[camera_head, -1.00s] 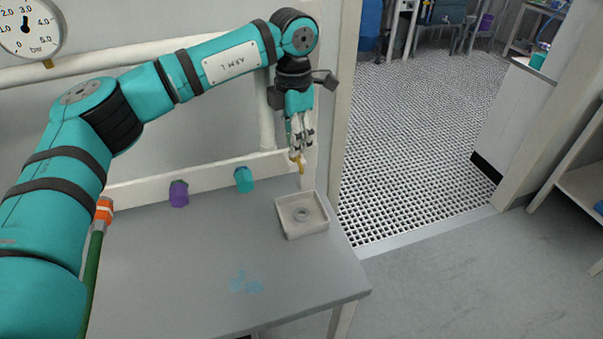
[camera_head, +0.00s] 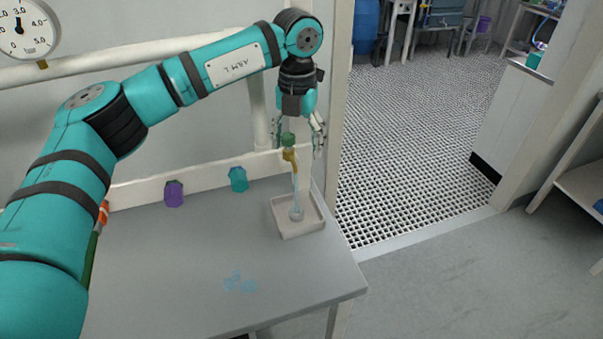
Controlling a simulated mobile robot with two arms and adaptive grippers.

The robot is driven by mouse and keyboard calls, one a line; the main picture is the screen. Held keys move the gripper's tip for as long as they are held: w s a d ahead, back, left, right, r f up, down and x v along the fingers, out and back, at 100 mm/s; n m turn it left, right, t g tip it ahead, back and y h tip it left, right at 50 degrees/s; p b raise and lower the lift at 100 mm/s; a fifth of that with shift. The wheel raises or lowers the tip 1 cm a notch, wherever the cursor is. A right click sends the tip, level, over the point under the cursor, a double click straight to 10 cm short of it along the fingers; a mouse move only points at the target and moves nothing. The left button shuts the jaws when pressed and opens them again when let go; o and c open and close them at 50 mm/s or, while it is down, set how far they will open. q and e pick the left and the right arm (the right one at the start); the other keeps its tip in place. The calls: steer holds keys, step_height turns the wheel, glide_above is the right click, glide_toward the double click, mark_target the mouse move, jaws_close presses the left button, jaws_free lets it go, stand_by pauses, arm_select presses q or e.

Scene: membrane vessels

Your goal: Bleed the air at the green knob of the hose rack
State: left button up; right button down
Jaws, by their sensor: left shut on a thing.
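The green knob (camera_head: 288,139) sits on top of a small brass bleed tap (camera_head: 291,160) at the right end of the rack (camera_head: 205,172). My left gripper (camera_head: 297,146) hangs over the tap with its fingers about the green knob and is shut on it. A thin clear stream (camera_head: 295,190) runs down from the tap into a square beige tray (camera_head: 283,231) on the bench. My right gripper is not in view.
A grey bench (camera_head: 180,260) with a blue mark stands in front. A purple fitting (camera_head: 174,193) and a teal fitting (camera_head: 239,179) sit on the rack. A green hose with an orange end (camera_head: 103,213) is partly behind my arm. A pressure gauge (camera_head: 22,30) hangs upper left.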

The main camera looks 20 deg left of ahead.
mark_target(283, 135)
arm_select(q)
steer(key=shift+w+a+r, duration=0.4)
steer(key=shift+a, duration=0.2)
steer(key=shift+c, duration=0.2)
steer(key=shift+a+m, duration=0.1)
steer(key=shift+m, duration=0.2)
steer(key=shift+c, duration=1)
steer(key=shift+s+a+f+m, duration=0.1)
steer(key=shift+a+m, duration=0.2)
steer(key=shift+m, duration=0.3)
steer(key=shift+s+a+f+m, duration=0.1)
steer(key=shift+a+m, duration=0.2)
steer(key=shift+m, duration=0.3)
jaws_close()
steer(key=shift+a+m, duration=0.25)
steer(key=shift+m, duration=0.45)
steer(key=shift+d+m+p, duration=0.1)
steer(key=shift+m+p, duration=0.35)
steer(key=shift+m, duration=0.75)
steer(key=m, duration=0.4)
steer(key=shift+f+m, duration=0.2)
steer(key=shift+m, duration=0.2)
steer(key=m, duration=0.3)
steer(key=shift+p, duration=0.4)
steer(key=shift+f+m, duration=0.2)
steer(key=shift+m, duration=1.4)
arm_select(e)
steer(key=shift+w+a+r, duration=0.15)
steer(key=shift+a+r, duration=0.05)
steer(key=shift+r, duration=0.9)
